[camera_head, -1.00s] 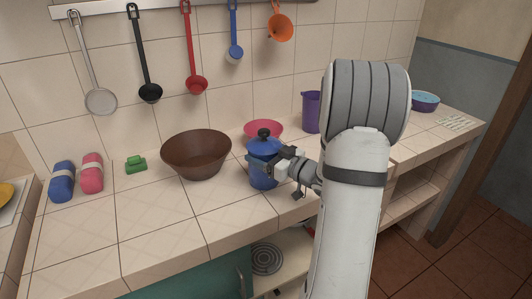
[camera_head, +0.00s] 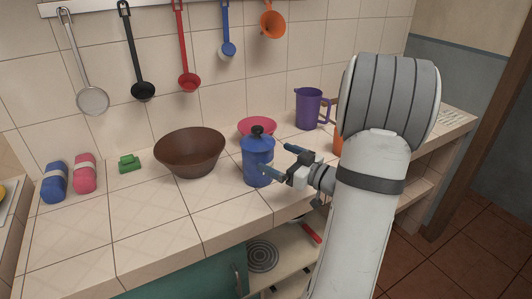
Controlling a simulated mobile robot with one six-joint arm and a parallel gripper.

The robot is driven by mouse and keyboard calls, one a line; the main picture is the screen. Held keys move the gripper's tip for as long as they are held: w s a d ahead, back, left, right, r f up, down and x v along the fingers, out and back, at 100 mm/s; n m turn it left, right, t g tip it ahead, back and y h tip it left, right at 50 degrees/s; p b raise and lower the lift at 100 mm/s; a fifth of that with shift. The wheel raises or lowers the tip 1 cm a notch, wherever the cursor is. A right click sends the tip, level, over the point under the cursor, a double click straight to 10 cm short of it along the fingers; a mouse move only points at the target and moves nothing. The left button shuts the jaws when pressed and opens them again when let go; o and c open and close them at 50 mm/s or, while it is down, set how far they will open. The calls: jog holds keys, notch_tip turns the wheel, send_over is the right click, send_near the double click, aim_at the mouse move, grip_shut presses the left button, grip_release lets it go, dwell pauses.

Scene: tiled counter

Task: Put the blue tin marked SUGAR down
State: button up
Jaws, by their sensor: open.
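No SUGAR marking can be read on the side that shows. My gripper (camera_head: 279,160) is just to the right of the tin, open and empty. Its two fingers point left, toward the tin. One fingertip overlaps the tin's lower right side in the picture, and I cannot tell whether it touches.
A brown bowl (camera_head: 190,152) stands left of the tin and a pink bowl (camera_head: 257,127) behind it. A purple jug (camera_head: 310,108) and an orange item (camera_head: 339,139) stand to the right. A green object (camera_head: 130,163) lies left. The front left counter is clear.

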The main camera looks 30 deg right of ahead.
jog(key=v, duration=0.4)
jog(key=shift+s, duration=0.2)
dwell(0.4)
